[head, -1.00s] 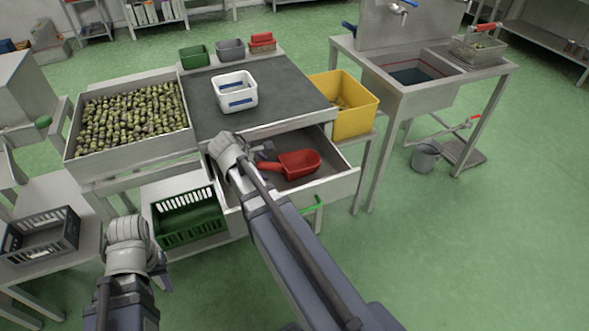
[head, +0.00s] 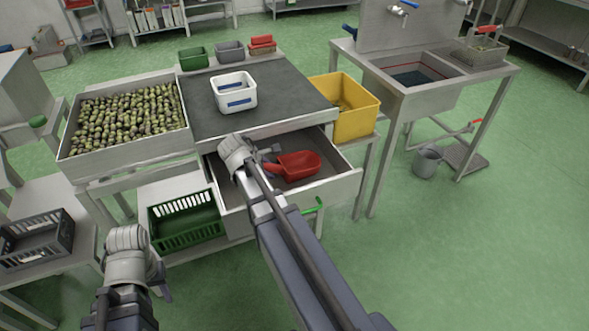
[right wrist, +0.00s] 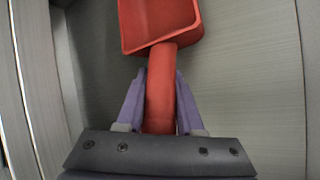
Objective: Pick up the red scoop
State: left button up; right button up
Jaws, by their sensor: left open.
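The red scoop (head: 299,164) lies in the open drawer (head: 341,187) under the dark worktop. My right gripper (head: 268,157) reaches into the drawer at the handle end of the scoop, partly hidden by its own wrist. In the right wrist view, the red scoop (right wrist: 158,24) points away, and the purple fingers of the right gripper (right wrist: 161,90) lie close against both sides of its handle. The scoop still appears to be down in the drawer. My left gripper (head: 163,285) is low at the left, empty, away from the scoop.
A white bin (head: 234,98) stands on the worktop (head: 285,98), with an olive tray (head: 72,158) to its left. A yellow bin (head: 357,115) is right of the drawer. A green crate (head: 185,232) sits below left. Drawer walls surround the right gripper.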

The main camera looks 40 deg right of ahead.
grip_shut()
dwell(0.8)
